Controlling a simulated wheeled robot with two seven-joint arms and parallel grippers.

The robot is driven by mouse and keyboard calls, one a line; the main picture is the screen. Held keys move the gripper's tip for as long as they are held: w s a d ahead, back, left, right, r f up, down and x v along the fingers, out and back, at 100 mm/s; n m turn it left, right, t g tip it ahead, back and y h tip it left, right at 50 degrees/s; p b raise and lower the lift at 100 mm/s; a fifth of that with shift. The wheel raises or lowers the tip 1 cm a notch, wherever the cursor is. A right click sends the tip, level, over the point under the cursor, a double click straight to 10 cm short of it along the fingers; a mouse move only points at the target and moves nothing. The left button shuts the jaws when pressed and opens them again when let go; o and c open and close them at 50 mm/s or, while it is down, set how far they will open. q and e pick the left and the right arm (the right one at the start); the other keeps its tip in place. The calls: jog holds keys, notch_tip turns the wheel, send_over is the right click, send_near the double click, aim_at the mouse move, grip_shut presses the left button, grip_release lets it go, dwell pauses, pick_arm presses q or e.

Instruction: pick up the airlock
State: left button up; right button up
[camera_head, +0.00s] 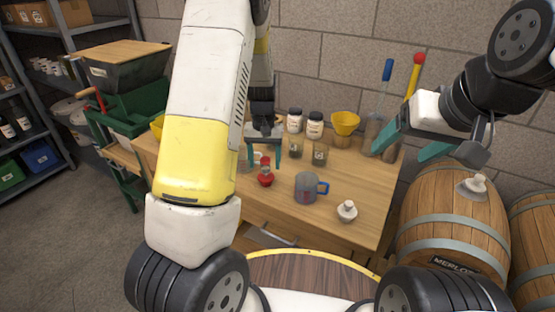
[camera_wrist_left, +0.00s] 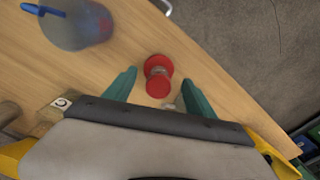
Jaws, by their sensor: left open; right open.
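A small red piece (camera_head: 265,176) with a round top and wider base stands on the wooden table; it may be the airlock, but I cannot tell for sure. My left gripper (camera_head: 264,156) is open, pointing down just behind it in the head view. In the left wrist view the red piece (camera_wrist_left: 158,76) appears between the open fingertips (camera_wrist_left: 159,79), with no clear contact. A small pale object by the right-hand finger is partly hidden. My right gripper (camera_head: 408,146) is open and empty, raised over the table's right edge.
A grey jug with a blue handle (camera_head: 307,187) and a white stopper-like piece (camera_head: 347,211) stand to the right. Jars (camera_head: 315,125), glasses (camera_head: 320,153) and a yellow funnel (camera_head: 345,122) are behind. Barrels (camera_head: 452,217) stand right of the table.

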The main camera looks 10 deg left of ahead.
aim_at(266, 175)
pick_arm(q)
notch_tip(266, 175, down, 6)
jog(key=shift+w+d+f, duration=0.1)
jog(key=shift+w+f, duration=0.05)
jog(key=shift+f, duration=0.1)
jog(key=c, duration=1.2)
jog(key=shift+o, duration=0.2)
jog(key=shift+r, duration=0.15)
